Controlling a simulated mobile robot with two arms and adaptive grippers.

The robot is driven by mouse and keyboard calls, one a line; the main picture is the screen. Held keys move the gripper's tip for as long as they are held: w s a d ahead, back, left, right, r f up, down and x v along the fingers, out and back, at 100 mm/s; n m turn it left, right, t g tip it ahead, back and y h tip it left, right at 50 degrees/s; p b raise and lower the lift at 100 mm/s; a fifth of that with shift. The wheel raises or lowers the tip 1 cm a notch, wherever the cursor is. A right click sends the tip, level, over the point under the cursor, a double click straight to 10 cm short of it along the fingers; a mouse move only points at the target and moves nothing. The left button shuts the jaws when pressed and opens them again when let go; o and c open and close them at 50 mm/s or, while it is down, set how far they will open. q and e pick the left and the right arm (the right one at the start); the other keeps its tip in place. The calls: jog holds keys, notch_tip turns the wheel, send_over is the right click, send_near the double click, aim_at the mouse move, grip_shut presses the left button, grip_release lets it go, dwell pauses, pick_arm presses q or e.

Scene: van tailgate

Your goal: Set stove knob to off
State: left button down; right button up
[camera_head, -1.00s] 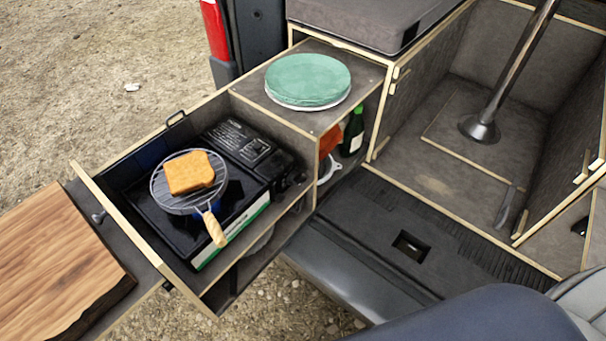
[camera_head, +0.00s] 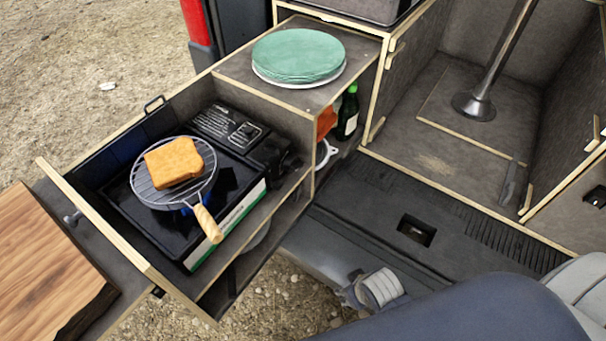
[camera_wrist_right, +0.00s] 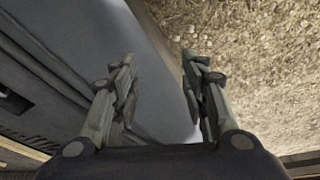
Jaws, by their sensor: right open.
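The black camping stove (camera_head: 150,210) sits in the pulled-out drawer, with a green and white side panel. Its knob is not clearly visible; the dark end of the stove (camera_head: 275,155) facing the van is too dark to make out a setting. A blue glow shows under the round grill. My right gripper (camera_head: 350,292) is low at the bottom middle of the head view, apart from the stove and drawer. In the right wrist view the gripper (camera_wrist_right: 158,65) is open and empty, pointing at the bumper and gravel. My left gripper is not in view.
A wire grill (camera_head: 150,190) with a wooden handle holds a slice of toast (camera_head: 173,162) over the burner. Green plates (camera_head: 298,56) stand on the cabinet top. A green bottle (camera_head: 347,112) is on the shelf below. A wooden board (camera_head: 45,265) lies at the left.

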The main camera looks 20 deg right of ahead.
aim_at(300, 168)
jog(key=w+d+r+n+t+b, duration=0.1)
jog(key=w+d+r+n+t, duration=0.25)
jog(key=w+r, duration=0.2)
jog(key=w+d+r+n+t+h+b, duration=0.1)
jog(key=w+d+r+n+t, duration=0.2)
jog(key=r, duration=0.4)
jog(key=w+d+r+n+t, duration=0.1)
jog(key=w+r+n+t, duration=0.2)
jog(key=w+r+n, duration=0.25)
jog(key=a+r+n+t+y, duration=0.1)
jog(key=a+r+n+y, duration=0.4)
jog(key=n, duration=0.7)
jog(key=a+r+n+y, duration=0.3)
jog(key=n+y, duration=0.4)
jog(key=n, duration=0.5)
jog(key=p+x, duration=0.1)
jog(key=x, duration=0.8)
jog(key=shift+w+d+r+p, duration=0.15)
jog(key=shift+p, duration=0.25)
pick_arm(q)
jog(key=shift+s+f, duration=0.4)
pick_arm(e)
jog(key=shift+w+a, duration=0.35)
jog(key=shift+w, duration=0.1)
jog(key=shift+c, duration=0.2)
jog(key=c, duration=0.7)
